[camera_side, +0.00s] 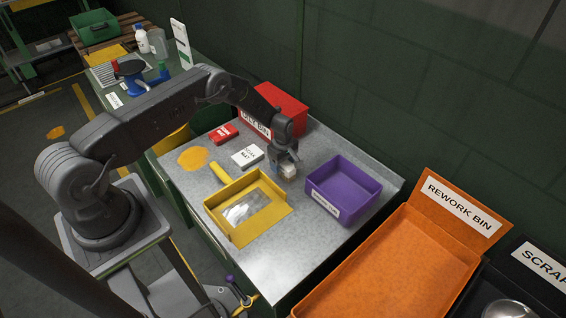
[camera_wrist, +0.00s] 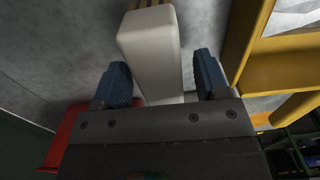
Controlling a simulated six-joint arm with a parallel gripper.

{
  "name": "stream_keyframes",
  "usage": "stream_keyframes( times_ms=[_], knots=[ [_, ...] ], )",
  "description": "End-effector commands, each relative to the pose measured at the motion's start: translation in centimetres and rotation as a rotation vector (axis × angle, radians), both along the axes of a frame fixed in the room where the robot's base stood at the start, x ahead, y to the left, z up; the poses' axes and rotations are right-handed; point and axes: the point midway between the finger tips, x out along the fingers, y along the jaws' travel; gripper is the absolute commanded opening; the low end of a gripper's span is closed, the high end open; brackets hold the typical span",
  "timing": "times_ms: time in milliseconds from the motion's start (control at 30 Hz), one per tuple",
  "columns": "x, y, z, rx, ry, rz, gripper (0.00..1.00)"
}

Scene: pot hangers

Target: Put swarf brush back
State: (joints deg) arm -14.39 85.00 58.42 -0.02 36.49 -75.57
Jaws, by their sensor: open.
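My gripper (camera_side: 286,157) points down over the metal worktop, between the yellow pan and the purple bin. In the wrist view, my gripper (camera_wrist: 161,78) is open, with one blue-padded finger on each side of a long off-white block with a tan, ridged far end. This is likely the swarf brush (camera_wrist: 150,45). Gaps show beside the fingers, so it does not look gripped. In the side view the brush (camera_side: 287,171) is a small pale shape at the fingertips, partly hidden by them. Whether it touches the worktop I cannot tell.
The yellow pan (camera_side: 222,204) with a handle lies front left. The purple bin (camera_side: 358,182) stands right, its label unreadable. A red bin (camera_side: 291,106), a red block (camera_side: 223,134) and a white pad (camera_side: 247,156) sit behind. The orange rework bin (camera_side: 400,255) stands beyond the right edge.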

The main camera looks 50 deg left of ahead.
Motion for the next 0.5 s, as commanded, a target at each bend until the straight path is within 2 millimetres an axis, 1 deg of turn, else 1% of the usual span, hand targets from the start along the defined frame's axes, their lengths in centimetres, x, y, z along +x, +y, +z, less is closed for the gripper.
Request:
stream_keyframes(
  times_ms=[167, 267, 367, 500],
  knots=[
    [0.0, 0.0, 0.2, 0.0, 0.0, 0.0, 0.68],
    [0.1, 0.0, 1.0, 0.001, -0.002, 0.0, 0.68],
    [0.1, 0.0, 2.6, 0.001, -0.003, 0.0, 0.68],
    [0.1, 0.0, 5.6, 0.001, -0.004, 0.0, 0.68]
  ],
)
